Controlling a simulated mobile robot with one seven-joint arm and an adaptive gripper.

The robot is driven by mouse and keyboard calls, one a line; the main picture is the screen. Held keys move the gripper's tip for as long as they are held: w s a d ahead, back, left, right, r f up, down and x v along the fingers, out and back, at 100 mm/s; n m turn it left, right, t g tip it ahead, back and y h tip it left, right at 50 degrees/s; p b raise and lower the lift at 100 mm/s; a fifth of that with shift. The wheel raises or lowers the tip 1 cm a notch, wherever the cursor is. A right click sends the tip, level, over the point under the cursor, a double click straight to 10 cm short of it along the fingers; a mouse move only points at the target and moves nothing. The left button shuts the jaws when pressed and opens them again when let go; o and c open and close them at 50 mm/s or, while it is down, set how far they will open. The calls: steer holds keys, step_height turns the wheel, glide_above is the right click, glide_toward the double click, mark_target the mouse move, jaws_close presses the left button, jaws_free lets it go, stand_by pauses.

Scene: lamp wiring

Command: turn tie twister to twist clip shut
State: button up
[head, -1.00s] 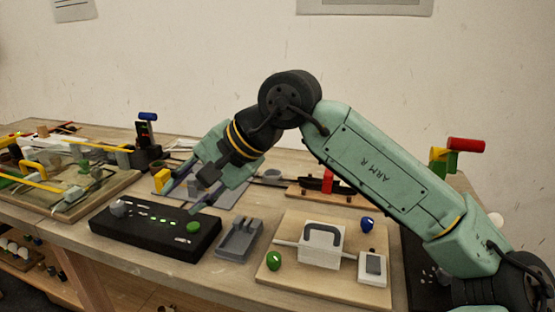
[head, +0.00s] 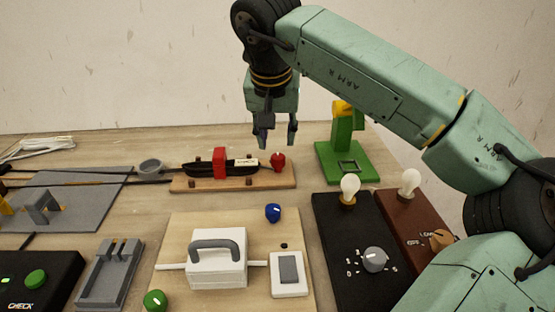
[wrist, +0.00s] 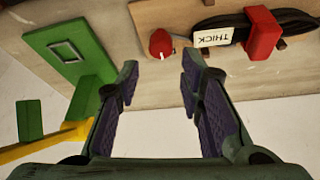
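A red knob with a white mark (head: 278,161) stands at the right end of a wooden board (head: 200,184) at the back of the table. It looks like the tie twister, though no label says so. A red clip (head: 220,163) sits around a black cable bundle (head: 192,170) on the same board; I cannot tell whether it is shut. My gripper (head: 278,143) points down, open and empty, above and apart from the knob. The wrist view shows the red knob (wrist: 160,43) just beyond the spread fingers (wrist: 160,75), with the red clip (wrist: 262,35) to its right.
A green stand with a yellow top (head: 345,150) is close to the right of the knob. A white tag reading THICK (wrist: 213,38) lies by the cable. In front are a blue knob (head: 273,213), a handled white box (head: 217,270) and lamp panels with bulbs (head: 350,188).

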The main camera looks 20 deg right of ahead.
mark_target(278, 156)
steer(key=b+x, duration=0.3)
steer(key=x, duration=0.4)
steer(key=shift+b, duration=0.4)
jaws_close()
